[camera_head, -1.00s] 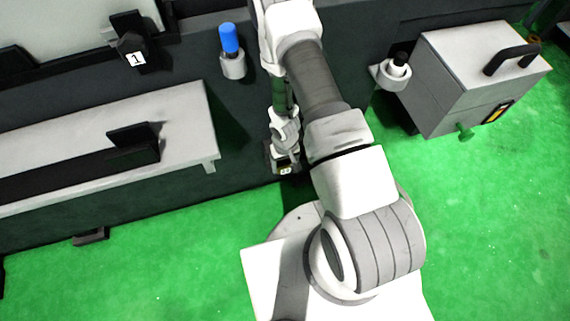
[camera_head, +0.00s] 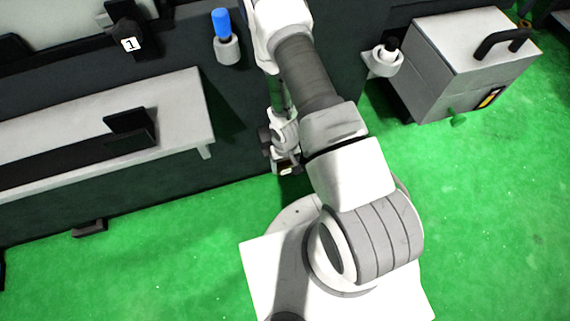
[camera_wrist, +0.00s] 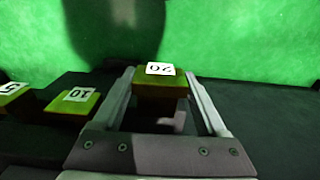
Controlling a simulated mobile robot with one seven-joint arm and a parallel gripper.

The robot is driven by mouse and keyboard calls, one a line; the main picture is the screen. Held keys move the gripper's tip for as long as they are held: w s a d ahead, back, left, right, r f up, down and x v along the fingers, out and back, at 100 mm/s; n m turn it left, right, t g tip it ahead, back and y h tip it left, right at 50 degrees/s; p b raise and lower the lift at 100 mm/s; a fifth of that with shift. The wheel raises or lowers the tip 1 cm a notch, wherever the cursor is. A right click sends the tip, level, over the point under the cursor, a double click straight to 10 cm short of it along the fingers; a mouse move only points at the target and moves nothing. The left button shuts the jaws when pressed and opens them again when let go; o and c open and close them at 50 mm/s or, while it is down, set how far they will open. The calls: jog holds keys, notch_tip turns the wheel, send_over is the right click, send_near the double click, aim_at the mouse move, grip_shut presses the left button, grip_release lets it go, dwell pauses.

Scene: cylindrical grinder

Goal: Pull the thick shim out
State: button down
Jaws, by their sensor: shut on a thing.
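The thick shim (camera_wrist: 160,86) is a yellow-green block with a white label that reads 20 upside down. In the wrist view it sits between the two pale fingers of my gripper (camera_wrist: 159,75), which is shut on it. Two thinner-labelled shims show to the left: one marked 10 (camera_wrist: 72,106) and one marked 5 (camera_wrist: 12,94), at the picture's edge. The held shim stands apart from the 10 shim. In the head view my gripper (camera_head: 286,166) hangs low by the machine's front edge, partly hidden by my arm.
A grey bench ledge (camera_head: 180,110) lies to the left, with a black block (camera_head: 130,127) on it. A blue-topped post (camera_head: 222,24) stands behind. A grey box with a black handle (camera_head: 465,60) stands at the right.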

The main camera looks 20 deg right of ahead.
jog(key=shift+s, duration=0.4)
grip_release()
jog(key=shift+w, duration=0.1)
jog(key=shift+r, duration=0.2)
notch_tip(320, 180, up, 17)
jog(key=p, duration=0.6)
jog(key=shift+w, duration=0.1)
